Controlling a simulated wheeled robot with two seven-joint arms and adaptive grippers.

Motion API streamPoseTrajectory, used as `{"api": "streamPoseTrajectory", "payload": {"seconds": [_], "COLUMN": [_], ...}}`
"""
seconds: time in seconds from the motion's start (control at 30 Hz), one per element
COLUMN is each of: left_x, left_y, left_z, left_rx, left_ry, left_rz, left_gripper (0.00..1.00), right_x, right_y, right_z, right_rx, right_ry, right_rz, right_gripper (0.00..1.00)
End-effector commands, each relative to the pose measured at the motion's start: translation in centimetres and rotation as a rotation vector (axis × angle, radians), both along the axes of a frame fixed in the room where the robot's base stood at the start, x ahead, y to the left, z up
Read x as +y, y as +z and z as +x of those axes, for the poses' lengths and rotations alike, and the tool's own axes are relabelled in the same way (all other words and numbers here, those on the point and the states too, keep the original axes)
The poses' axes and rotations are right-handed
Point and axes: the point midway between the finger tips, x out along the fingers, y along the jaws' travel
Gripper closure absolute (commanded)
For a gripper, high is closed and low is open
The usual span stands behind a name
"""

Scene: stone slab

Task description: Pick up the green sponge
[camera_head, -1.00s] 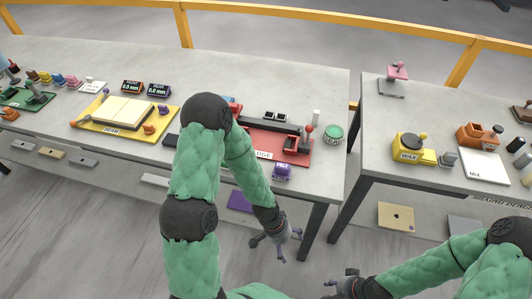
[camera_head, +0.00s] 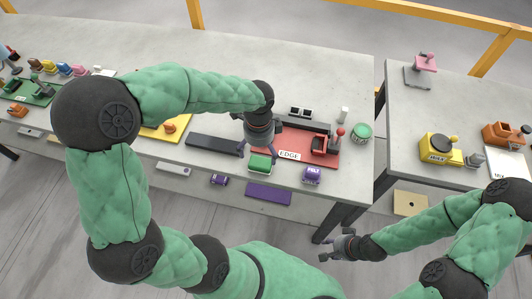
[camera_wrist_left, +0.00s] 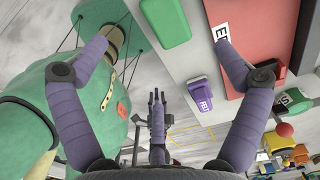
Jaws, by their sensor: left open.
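The green sponge (camera_head: 260,163) is a small green block at the front edge of the table, beside the red mat marked EDGE (camera_head: 327,158). It also shows at the top of the left wrist view (camera_wrist_left: 165,20). My left gripper (camera_head: 260,150) is open and above the sponge. In the left wrist view its purple fingers (camera_wrist_left: 163,40) are spread, with the sponge beyond the gap between them, and no contact shows. My right gripper (camera_head: 338,246) hangs low in front of the table, away from the sponge; its finger opening is unclear.
A purple FELT block (camera_head: 312,175) stands right of the sponge at the table edge. A dark flat bar (camera_head: 214,144) lies to the left. A green round tin (camera_head: 360,133) stands right of the mat. A second table (camera_head: 408,160) stands across a gap to the right.

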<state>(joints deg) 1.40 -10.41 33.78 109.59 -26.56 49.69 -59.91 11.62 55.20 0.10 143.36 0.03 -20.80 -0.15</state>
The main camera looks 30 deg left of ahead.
Motion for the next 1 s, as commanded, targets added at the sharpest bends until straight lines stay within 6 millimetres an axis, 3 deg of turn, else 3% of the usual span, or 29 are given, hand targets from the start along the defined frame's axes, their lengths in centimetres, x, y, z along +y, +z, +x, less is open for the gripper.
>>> {"api": "streamPoseTrajectory", "payload": {"seconds": [0.17, 0.4, 0.63, 1.0], "left_x": [0.1, 0.1, 0.2, 0.5], "left_y": [-1.5, -5.0, -6.3, -10.7], "left_z": [-0.1, -0.1, 0.1, 0.4], "left_rx": [0.004, 0.003, 0.001, 0.001], "left_ry": [-0.006, -0.004, -0.002, -0.003], "left_rz": [0.003, 0.002, 0.002, 0.002], "left_gripper": [0.03, 0.03, 0.03, 0.03], "right_x": [0.0, 0.0, 0.0, 0.0], "right_y": [-0.5, -1.6, -2.1, -3.8], "right_z": [-0.2, -0.2, -0.1, -0.1], "right_rx": [0.003, 0.003, 0.003, 0.003], "right_ry": [0.001, 0.001, 0.001, 0.001], "right_rz": [0.001, 0.001, 0.001, 0.001], "right_gripper": [0.60, 0.60, 0.60, 0.60]}}
